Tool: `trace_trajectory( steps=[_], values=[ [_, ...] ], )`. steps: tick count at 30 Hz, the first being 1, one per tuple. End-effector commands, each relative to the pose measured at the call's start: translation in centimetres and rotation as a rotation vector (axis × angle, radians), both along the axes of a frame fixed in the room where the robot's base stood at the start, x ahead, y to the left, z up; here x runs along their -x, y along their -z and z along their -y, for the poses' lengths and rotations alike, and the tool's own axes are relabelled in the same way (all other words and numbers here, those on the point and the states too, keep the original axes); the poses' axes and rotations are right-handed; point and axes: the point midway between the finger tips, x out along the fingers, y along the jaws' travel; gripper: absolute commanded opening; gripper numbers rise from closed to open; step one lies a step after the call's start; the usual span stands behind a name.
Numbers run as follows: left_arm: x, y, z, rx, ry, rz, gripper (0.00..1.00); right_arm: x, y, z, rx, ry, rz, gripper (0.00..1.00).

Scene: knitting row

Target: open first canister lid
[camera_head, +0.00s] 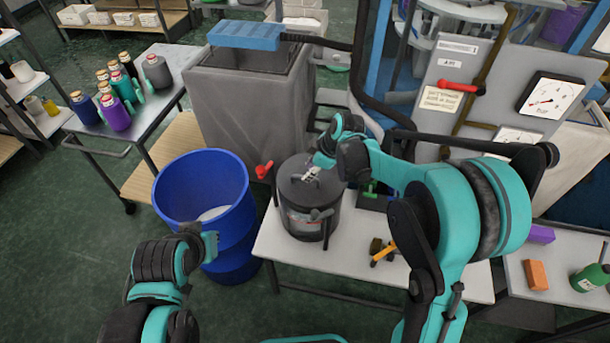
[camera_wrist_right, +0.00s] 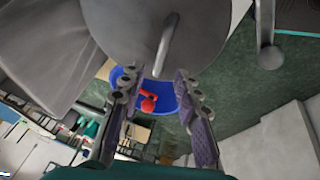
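A dark grey canister (camera_head: 303,222) with a round lid (camera_head: 292,185) stands on the white table. The lid is seated on the canister. My right gripper (camera_head: 312,173) is over the lid at its handle. In the right wrist view the lid (camera_wrist_right: 120,30) fills the top, with its bar handle (camera_wrist_right: 167,45). The two fingers of my right gripper (camera_wrist_right: 157,76) are spread apart, one on each side of the handle's near end. I see no finger closed on it. My left gripper (camera_head: 210,243) is by the blue barrel, away from the canister; its finger opening is unclear.
A blue barrel (camera_head: 182,180) stands left of the white table (camera_head: 345,262). A red-handled valve (camera_head: 264,170) is beside the canister. A grey tank (camera_head: 240,110) stands behind, and a gauge panel (camera_head: 455,95) is at right. A yellow-and-black object (camera_head: 382,251) lies on the table.

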Motion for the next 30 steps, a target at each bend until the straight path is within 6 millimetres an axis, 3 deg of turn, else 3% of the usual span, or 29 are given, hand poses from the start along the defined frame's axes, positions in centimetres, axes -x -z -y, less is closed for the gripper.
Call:
trace_trajectory(
  steps=[3,7,17,18,21,22,30],
  values=[
    [0.0,0.7,0.0,0.0,0.0,0.0,0.0,-0.6,2.0,-0.7,0.0,-0.001,0.0,0.33],
    [0.0,1.0,0.0,0.0,0.0,0.0,0.0,-1.0,3.2,-1.0,0.0,0.0,0.001,0.33],
    [0.0,1.0,0.0,0.0,0.0,0.0,0.0,-1.2,3.6,-1.2,0.0,0.001,0.001,0.33],
    [0.0,1.0,0.0,0.0,0.0,0.0,0.0,-1.2,3.6,-1.2,0.0,0.001,0.001,0.3],
    [0.0,1.0,0.0,0.0,0.0,0.0,0.0,-1.2,3.6,-1.2,0.0,0.001,0.001,0.04],
    [0.0,1.0,0.0,0.0,0.0,0.0,0.0,-1.2,3.6,-1.2,0.0,0.001,0.001,0.0],
    [0.0,0.9,0.0,0.0,0.0,0.0,0.0,-1.2,3.5,-1.2,-0.002,0.001,-0.005,0.0]
  ],
)
